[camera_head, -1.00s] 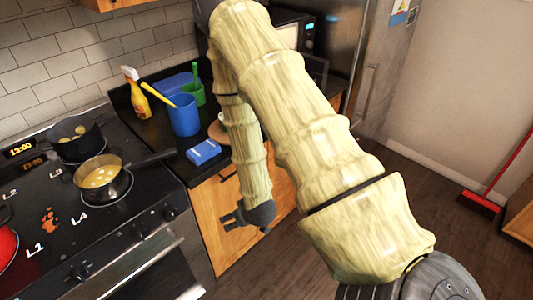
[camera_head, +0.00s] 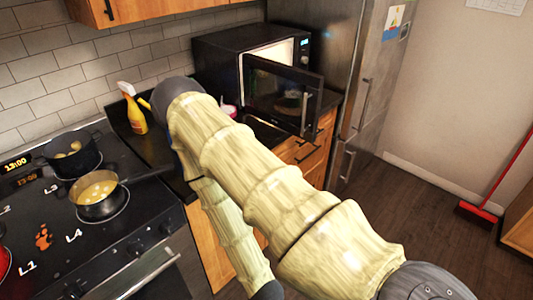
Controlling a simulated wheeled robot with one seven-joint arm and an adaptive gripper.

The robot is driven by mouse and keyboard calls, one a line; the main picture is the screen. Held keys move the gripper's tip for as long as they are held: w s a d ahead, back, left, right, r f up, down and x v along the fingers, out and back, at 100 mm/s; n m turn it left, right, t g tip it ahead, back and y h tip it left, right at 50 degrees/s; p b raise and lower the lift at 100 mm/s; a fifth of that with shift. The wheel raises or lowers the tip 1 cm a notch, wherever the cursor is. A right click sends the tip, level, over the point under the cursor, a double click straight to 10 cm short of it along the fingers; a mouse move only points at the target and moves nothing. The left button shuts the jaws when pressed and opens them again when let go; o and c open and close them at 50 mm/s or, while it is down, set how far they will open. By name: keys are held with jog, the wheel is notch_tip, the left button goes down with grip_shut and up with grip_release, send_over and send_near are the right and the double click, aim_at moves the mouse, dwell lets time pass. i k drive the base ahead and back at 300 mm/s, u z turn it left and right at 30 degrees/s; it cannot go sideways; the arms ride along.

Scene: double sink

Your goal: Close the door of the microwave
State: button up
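The black microwave (camera_head: 217,52) stands on the dark counter at the back, beside the fridge. Its door (camera_head: 283,92) is open and swung out toward the front, with a vertical handle (camera_head: 305,113) at its right end. Part of the lit inside (camera_head: 270,55) shows above the door. My arm crosses the middle of the view, in front of the counter and left of the door. My gripper is not seen; the lower part of my arm runs out at the bottom edge.
A fridge (camera_head: 375,90) stands right of the microwave. A stove with a saucepan (camera_head: 97,196) and a dark pot (camera_head: 72,153) is at the left. A yellow spray bottle (camera_head: 134,110) stands on the counter. The floor (camera_head: 400,220) at the right is mostly clear.

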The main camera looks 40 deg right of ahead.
aim_at(285, 98)
jog(key=z, duration=1.6)
jog(key=k, duration=0.5)
jog(key=u, duration=0.75)
jog(key=i, duration=0.35)
jog(key=z, duration=0.25)
